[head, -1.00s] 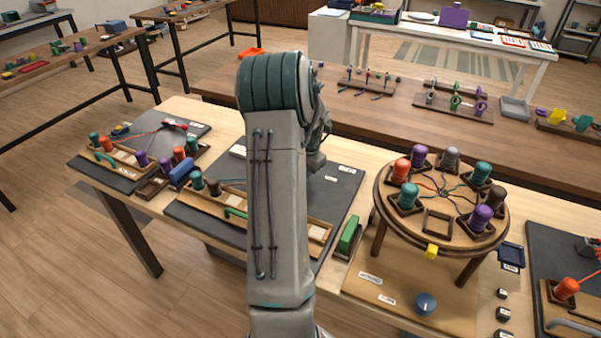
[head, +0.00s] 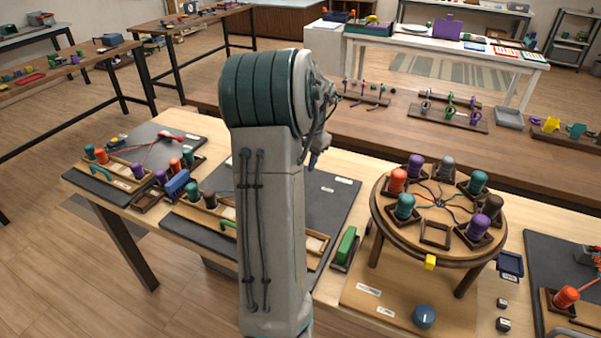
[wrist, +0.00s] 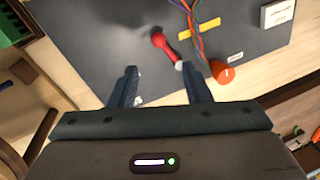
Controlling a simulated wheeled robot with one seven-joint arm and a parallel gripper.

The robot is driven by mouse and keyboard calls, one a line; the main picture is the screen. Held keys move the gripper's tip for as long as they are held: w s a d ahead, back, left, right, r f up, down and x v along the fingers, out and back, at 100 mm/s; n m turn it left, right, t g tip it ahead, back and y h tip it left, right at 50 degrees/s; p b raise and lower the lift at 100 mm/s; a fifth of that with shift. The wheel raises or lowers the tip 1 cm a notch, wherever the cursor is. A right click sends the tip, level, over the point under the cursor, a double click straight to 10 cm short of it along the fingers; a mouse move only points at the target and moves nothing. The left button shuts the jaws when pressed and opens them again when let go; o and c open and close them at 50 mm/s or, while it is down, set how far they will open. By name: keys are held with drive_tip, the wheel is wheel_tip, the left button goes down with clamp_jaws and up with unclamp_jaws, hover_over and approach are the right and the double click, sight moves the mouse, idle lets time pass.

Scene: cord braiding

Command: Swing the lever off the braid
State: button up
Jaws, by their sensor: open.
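In the wrist view, the red lever (wrist: 161,45) lies low on the grey mat (wrist: 100,40), its pale end towards my right-hand finger. The braid (wrist: 193,22) of several coloured cords runs close beside the lever, to its right; whether they touch is unclear. My gripper (wrist: 160,70) is open and empty, its two fingers spread wide, with the lever just beyond the gap between the tips. In the head view, my arm hides the lever and braid; only a bit of my gripper (head: 318,158) shows beside the arm.
An orange knob (wrist: 222,72) stands near my right-hand finger. A yellow strip (wrist: 205,28) crosses at the braid, and a white box (wrist: 284,14) sits at top right. A green block (head: 347,245) and the round braiding stand (head: 435,235) are right of my arm.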

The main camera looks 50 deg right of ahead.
drive_tip(key=shift+s+r, duration=0.15)
drive_tip(key=shift+r, duration=0.6)
drive_tip(key=shift+s+r, duration=0.15)
drive_tip(key=shift+r, duration=0.6)
